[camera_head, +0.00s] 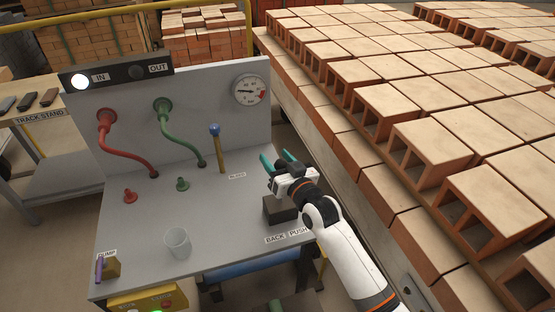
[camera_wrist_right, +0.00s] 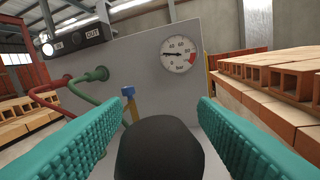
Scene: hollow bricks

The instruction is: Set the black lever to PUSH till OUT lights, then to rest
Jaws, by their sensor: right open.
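The black lever's rounded knob (camera_wrist_right: 160,150) fills the lower middle of the right wrist view, between the two teal fingers. My right gripper (camera_head: 279,160) is open over the block; I cannot tell whether a finger touches the knob. The IN lamp (camera_head: 80,81) is lit white. The OUT lamp (camera_head: 137,72) is dark. My left gripper is out of view.
A blue-topped lever (camera_head: 215,131) stands left of my gripper, near red and green hoses (camera_head: 183,128) and a gauge (camera_head: 249,90). A cup (camera_head: 177,243) and a PUMP lever (camera_head: 107,267) are at the front left. Stacked hollow bricks (camera_head: 430,138) line the right.

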